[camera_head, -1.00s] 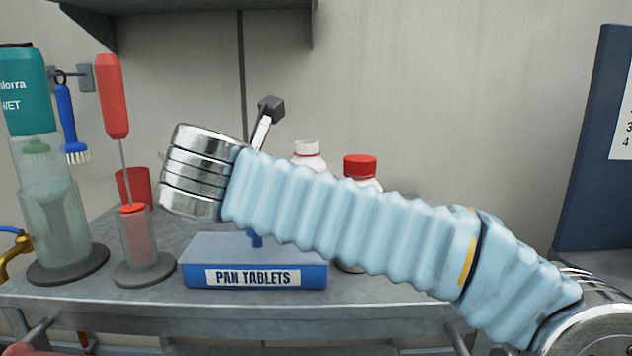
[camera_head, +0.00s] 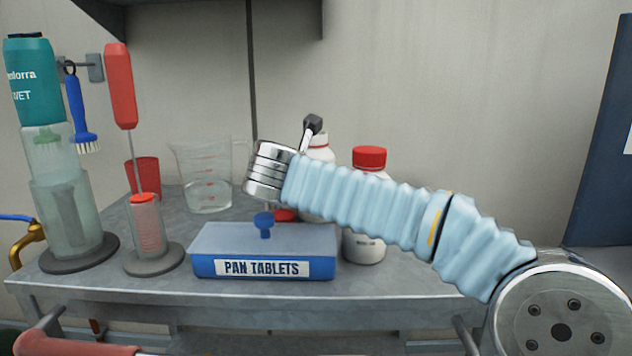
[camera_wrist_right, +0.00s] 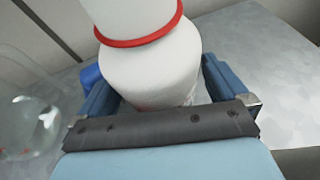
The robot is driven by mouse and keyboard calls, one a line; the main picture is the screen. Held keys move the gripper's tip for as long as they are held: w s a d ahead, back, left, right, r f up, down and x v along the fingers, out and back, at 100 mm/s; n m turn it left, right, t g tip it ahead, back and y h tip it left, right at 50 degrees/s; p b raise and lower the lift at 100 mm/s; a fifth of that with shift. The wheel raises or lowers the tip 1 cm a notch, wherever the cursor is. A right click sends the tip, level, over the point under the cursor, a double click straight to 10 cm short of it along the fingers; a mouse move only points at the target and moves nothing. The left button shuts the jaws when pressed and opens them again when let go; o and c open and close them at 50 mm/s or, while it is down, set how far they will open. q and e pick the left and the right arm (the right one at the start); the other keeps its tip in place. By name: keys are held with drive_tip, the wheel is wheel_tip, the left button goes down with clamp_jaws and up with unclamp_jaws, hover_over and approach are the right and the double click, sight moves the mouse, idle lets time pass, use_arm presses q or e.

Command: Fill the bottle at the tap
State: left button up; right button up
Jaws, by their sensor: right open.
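A white bottle with a red ring (camera_head: 321,152) stands at the back of the steel bench, partly hidden behind my right arm. In the right wrist view, a white bottle with a red ring (camera_wrist_right: 150,68) is between the blue fingers of my right gripper (camera_wrist_right: 155,80). The fingers are apart on either side of it; contact cannot be told. In the head view, my right wrist hides the fingers. A brass tap with a blue handle (camera_head: 28,240) is at the left edge. My left gripper is not in view.
A blue PAN TABLETS box (camera_head: 265,268) is at the front of the bench (camera_head: 380,287). A red-capped white bottle (camera_head: 369,160) stands to its right. A clear jug (camera_head: 207,195), a red cup (camera_head: 146,172) and a teal-topped dispenser (camera_head: 35,80) stand left.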

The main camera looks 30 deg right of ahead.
sight(318, 149)
drive_tip(key=c, duration=1)
drive_tip(key=shift+c, duration=0.2)
wheel_tip(318, 149, up, 10)
drive_tip(key=p, duration=0.2)
